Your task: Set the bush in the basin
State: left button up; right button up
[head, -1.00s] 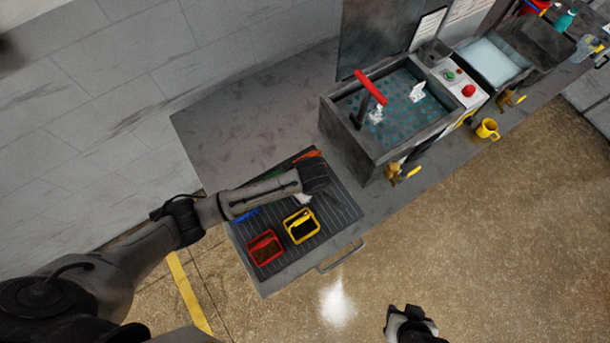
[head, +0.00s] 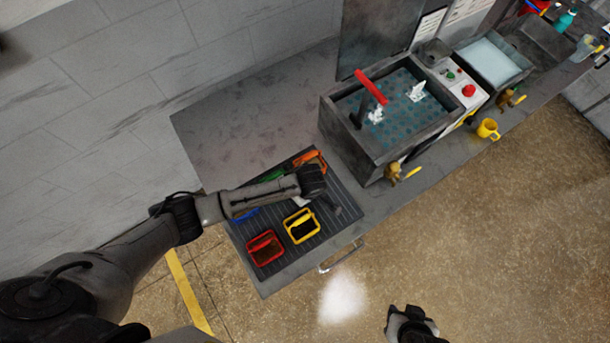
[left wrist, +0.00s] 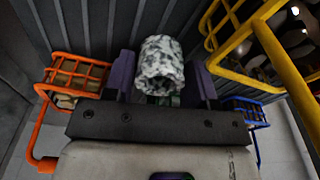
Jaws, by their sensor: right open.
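The bush appears to be a white-and-dark speckled hollow cylinder (left wrist: 160,66) in the left wrist view. It lies between the two purple-grey fingers of my left gripper (left wrist: 162,82), with little or no gap at its sides. Whether the fingers press on it is unclear. In the head view my left arm reaches over the ribbed mat, and its wrist hides most of the gripper. The basin seems to be the grey open tank (head: 331,120) with a dotted teal floor, right of the mat. My right gripper (head: 408,318) is open and empty at the bottom, over the floor.
The ribbed mat (head: 345,211) carries red (head: 265,248), yellow (head: 301,226), orange (head: 316,160), blue and green baskets. The tank has a red-handled fitting (head: 371,87) at its left, a white fitting (head: 417,92) inside and a raised lid behind. Bare bench (head: 240,125) lies behind the mat.

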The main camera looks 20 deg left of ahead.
pick_arm(q)
jog(key=c, duration=0.8)
jog(key=shift+r, duration=0.1)
